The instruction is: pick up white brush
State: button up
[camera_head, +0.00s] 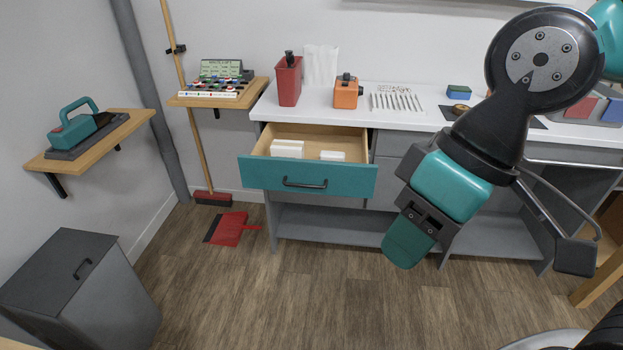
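I cannot pick out a white brush for sure. The open teal-fronted drawer (262,176) holds white block-like things: a pair at its left (287,148) and a smaller one at its right (332,156). They are too small to identify. A row of slim pale tools (397,101) lies on the white counter (425,96). My gripper (502,238) hangs at the right, in front of the counter and apart from the drawer. Its dark right finger is splayed far outward, and the fingers look apart with nothing seen between them. The wrist partly hides the other side.
A red container (288,82) and an orange box (346,94) stand on the counter. Left are a shelf with a teal tool (73,127), a grey bin (75,295), a broom (211,198) and a red dustpan (230,229). Middle floor is clear.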

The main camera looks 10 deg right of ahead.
aim_at(340, 157)
jog(key=u, duration=0.45)
jog(key=i, duration=1.2)
jog(key=u, duration=0.3)
